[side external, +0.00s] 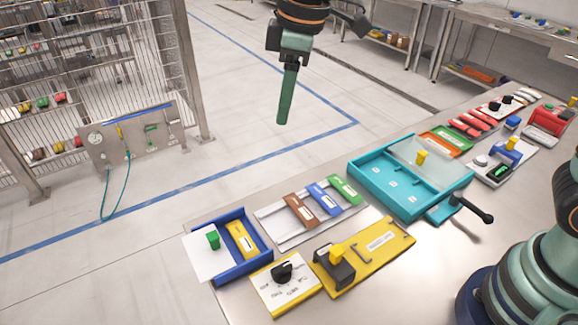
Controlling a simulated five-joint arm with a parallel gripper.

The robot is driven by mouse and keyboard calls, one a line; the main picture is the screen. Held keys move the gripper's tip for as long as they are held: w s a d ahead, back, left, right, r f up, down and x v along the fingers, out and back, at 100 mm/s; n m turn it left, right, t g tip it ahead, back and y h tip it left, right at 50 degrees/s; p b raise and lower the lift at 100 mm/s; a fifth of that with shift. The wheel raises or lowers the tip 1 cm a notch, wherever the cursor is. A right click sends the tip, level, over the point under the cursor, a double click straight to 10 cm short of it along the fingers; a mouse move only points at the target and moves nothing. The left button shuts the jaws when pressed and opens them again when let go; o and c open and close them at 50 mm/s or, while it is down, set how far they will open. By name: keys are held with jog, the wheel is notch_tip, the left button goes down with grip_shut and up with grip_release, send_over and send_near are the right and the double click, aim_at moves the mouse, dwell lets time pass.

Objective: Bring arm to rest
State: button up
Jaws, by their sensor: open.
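My gripper (284,115) hangs at the top centre, pointing down, high above the floor beyond the workbench's far edge. Its fingers are seen edge-on as one long green shape, and it is open. Nothing shows between or below the fingers, and it is clear of every object on the bench. The upper part of my arm runs out of the picture at the top.
The steel workbench (400,262) carries a blue tray (262,262), a yellow plate (372,258), sliding coloured blocks (322,200) and a turquoise box (372,180). A caged rack (100,70) stands left. Open floor lies around my gripper.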

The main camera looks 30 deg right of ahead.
jog(key=s+d+m+t, duration=0.1)
jog(key=s+d+m, duration=0.4)
jog(key=d, duration=0.4)
jog(key=s+d+f+m+t+h, duration=0.1)
jog(key=s+d+m, duration=0.4)
jog(key=d, duration=0.5)
jog(key=s+t, duration=0.1)
jog(key=s, duration=0.1)
jog(key=shift+s+d+f+m+t, duration=0.2)
jog(key=shift+s+d+m+t, duration=0.1)
jog(key=shift+m, duration=0.1)
